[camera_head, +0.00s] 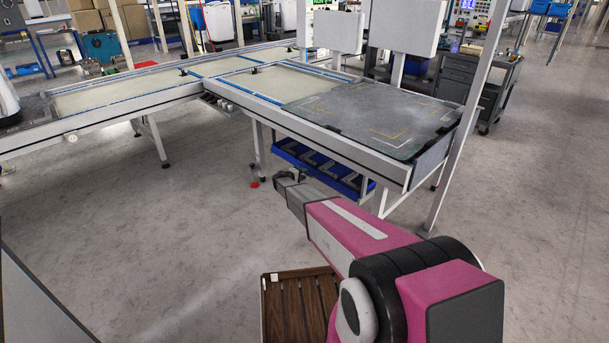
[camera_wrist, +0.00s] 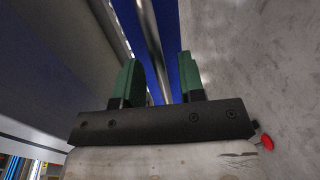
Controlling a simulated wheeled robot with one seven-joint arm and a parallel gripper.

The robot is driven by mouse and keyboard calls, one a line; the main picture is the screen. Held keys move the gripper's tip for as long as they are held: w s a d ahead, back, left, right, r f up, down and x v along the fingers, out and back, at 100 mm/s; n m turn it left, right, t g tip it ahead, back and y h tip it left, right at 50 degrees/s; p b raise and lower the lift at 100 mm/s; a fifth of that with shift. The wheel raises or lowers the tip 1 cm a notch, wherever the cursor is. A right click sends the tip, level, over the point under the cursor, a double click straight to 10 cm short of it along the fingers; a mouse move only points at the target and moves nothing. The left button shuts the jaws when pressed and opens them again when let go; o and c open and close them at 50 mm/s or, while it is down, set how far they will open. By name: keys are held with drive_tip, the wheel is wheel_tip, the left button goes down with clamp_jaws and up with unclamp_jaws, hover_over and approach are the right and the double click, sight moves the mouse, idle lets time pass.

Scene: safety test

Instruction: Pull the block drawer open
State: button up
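The drawer (camera_head: 354,187) is blue with pale angular shapes showing in it, and it sits under the right end of the long worktable. In the wrist view, a blue surface (camera_wrist: 166,75) shows ahead with a metal bar (camera_wrist: 153,45) running along it. My gripper (camera_head: 291,173) is close to the drawer's front side. In the wrist view, my gripper (camera_wrist: 159,65) has its two green fingers apart. The bar lines up with the gap between them; I cannot tell whether it lies between the fingers or beyond them. Nothing shows clamped.
The worktable (camera_head: 300,122) overhangs the drawer, with table legs (camera_head: 258,150) nearby. A white post (camera_head: 465,125) stands at the right. A brown slatted surface (camera_head: 300,305) lies low in front. The floor (camera_head: 190,220) left of the arm is clear. A red knob (camera_wrist: 267,142) shows beside my gripper.

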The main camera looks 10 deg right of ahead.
drive_tip(key=shift+x, duration=0.75)
clamp_jaws()
drive_tip(key=f+v, duration=0.3)
drive_tip(key=v, duration=1.2)
drive_tip(key=a+f+v, duration=0.1)
drive_tip(key=f+v, duration=0.2)
drive_tip(key=v, duration=1.3)
drive_tip(key=shift+s+f, duration=0.25)
drive_tip(key=shift+s, duration=0.2)
drive_tip(key=shift+a, duration=0.15)
unclamp_jaws()
